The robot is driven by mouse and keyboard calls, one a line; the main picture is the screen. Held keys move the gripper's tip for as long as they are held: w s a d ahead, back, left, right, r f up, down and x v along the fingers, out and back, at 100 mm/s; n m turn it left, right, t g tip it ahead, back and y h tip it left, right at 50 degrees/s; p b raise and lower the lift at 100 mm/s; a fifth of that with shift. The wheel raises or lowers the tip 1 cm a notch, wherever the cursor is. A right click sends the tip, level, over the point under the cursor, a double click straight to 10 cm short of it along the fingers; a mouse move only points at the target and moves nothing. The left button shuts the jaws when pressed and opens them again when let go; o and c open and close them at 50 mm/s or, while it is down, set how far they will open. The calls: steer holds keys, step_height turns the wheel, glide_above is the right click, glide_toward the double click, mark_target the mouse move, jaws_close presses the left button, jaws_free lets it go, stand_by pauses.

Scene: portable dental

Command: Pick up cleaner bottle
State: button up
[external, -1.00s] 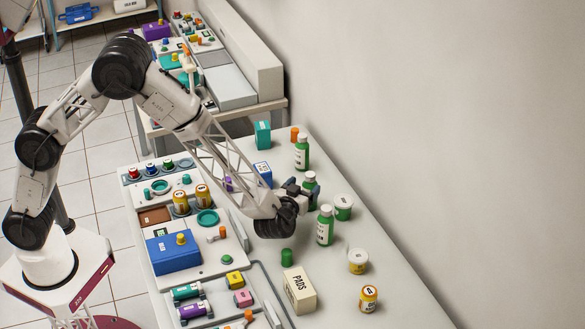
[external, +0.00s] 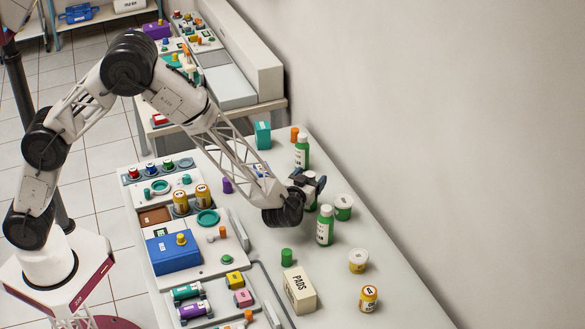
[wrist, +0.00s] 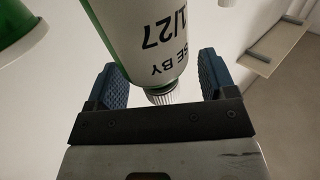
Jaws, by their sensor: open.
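My gripper (external: 310,182) is over the right part of the table, its jaws open. In the wrist view a bottle with a white label and ribbed grey cap (wrist: 150,45) is between the two blue finger pads (wrist: 162,75). The pads stand apart on either side, and I cannot tell whether either touches it. In the external view my gripper hides most of this bottle. Two similar green bottles with white labels stand upright, one behind (external: 302,153) and one in front (external: 325,228). I cannot read which bottle is the cleaner.
A green tub (external: 344,207) stands close right of my gripper. A yellow-white tub (external: 358,261), an orange jar (external: 369,298), a PADS box (external: 299,289) and a green cylinder (external: 287,257) are nearer the front. A wall runs along the right.

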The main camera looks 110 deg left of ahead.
steer(key=c, duration=1.3)
steer(key=shift+c, duration=0.2)
steer(key=shift+r, duration=0.2)
steer(key=shift+r, duration=4.85)
